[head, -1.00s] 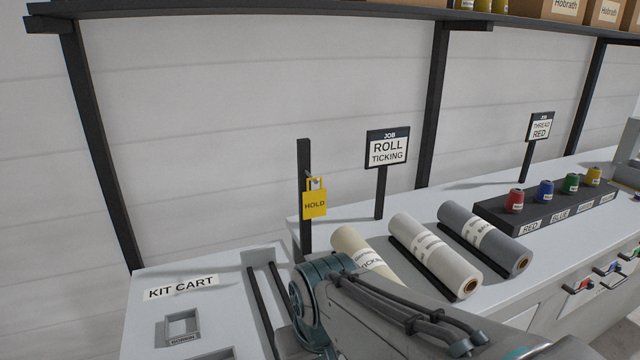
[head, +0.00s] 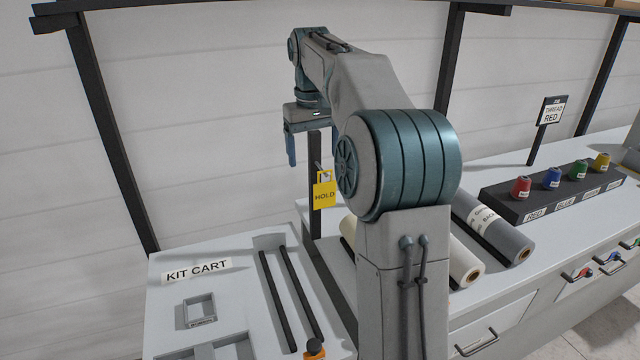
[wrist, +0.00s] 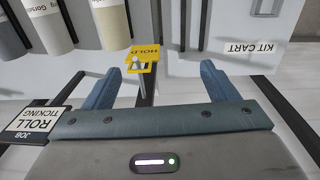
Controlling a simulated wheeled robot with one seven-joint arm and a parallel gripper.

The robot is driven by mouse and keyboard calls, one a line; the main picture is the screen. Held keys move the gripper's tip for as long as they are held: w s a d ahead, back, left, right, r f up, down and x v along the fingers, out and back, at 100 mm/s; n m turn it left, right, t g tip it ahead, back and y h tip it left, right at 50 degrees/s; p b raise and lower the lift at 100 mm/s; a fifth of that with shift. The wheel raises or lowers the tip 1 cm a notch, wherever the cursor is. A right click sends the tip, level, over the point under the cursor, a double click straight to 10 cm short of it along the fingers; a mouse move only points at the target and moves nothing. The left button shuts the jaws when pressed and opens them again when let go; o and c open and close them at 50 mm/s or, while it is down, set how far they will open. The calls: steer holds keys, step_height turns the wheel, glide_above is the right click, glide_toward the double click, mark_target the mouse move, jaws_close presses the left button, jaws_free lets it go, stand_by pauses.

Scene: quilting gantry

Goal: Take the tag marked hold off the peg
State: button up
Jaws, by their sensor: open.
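The yellow tag marked HOLD (head: 324,195) hangs from a short peg (head: 320,171) on a dark upright post (head: 315,205). In the wrist view the tag (wrist: 147,53) appears upside down, with the light peg (wrist: 137,66) beside it. In the wrist view the tag and peg lie between the two blue fingers of my gripper (wrist: 158,72), nearer the left one, and apart from both.
The kit cart (head: 165,300) stands at left with dark rails and small trays. Fabric rolls (head: 490,235) lie on the bench, partly behind my arm. A thread rack (head: 530,208) is at right. The wall is close behind the post.

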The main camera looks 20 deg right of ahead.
steer(key=w+d, duration=0.1)
steer(key=w+d+r, duration=0.1)
steer(key=w+d+p, duration=0.1)
steer(key=shift+d+r, duration=0.2)
steer(key=shift+r, duration=0.1)
steer(key=shift+w+d, duration=0.15)
steer(key=b, duration=0.1)
glide_above(325, 186)
steer(key=f, duration=0.8)
steer(key=shift+w+f, duration=0.1)
steer(key=shift+w, duration=0.1)
steer(key=shift+s+f+p, duration=0.1)
steer(key=shift+f+p, duration=0.3)
steer(key=shift+f, duration=2.35)
steer(key=c, duration=1.1)
